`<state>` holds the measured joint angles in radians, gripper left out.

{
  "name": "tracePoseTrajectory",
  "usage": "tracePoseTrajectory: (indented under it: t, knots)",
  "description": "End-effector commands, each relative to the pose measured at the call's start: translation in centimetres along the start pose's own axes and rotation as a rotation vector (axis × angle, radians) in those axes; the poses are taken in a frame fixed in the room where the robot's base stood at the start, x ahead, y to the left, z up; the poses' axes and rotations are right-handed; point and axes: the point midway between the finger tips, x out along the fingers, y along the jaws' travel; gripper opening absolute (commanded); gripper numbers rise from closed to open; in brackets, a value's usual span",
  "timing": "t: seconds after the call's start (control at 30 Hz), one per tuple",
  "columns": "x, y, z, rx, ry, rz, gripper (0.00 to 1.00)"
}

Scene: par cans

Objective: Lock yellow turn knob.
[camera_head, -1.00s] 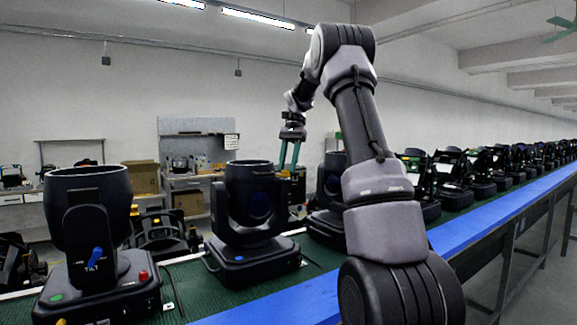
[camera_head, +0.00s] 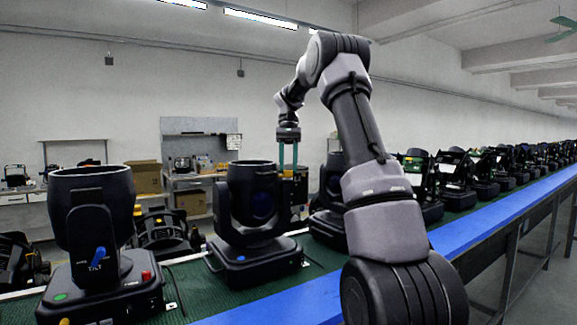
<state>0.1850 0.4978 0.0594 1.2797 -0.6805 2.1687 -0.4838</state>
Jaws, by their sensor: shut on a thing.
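My gripper (camera_head: 288,166), with two teal fingers, points down just behind the right side of the middle black par can (camera_head: 252,200). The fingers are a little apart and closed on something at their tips. The nearer par can (camera_head: 92,215) at the left shows a blue knob (camera_head: 98,256) beside the word TILT. A small yellow spot (camera_head: 64,321) shows at the bottom edge.
The cans stand on a green conveyor (camera_head: 205,290) with a blue rail (camera_head: 480,220) along its front. A long row of similar lights runs off to the right. My arm crosses in front of the can right of the gripper. Workbenches stand behind.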

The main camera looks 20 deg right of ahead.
Motion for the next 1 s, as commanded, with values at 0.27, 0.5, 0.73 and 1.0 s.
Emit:
tracePoseTrajectory:
  t: [0.27, 0.5, 0.73, 1.0]
  knots:
    - [-0.10, 0.01, -0.02, -0.001, 0.003, 0.000, 0.00]
    - [-0.05, -0.05, 0.00, -0.001, 0.002, -0.001, 0.68]
    - [-0.01, -0.12, 0.02, 0.001, 0.000, -0.003, 0.68]
    - [-0.03, 0.26, 0.06, 0.177, 0.001, -0.075, 0.68]
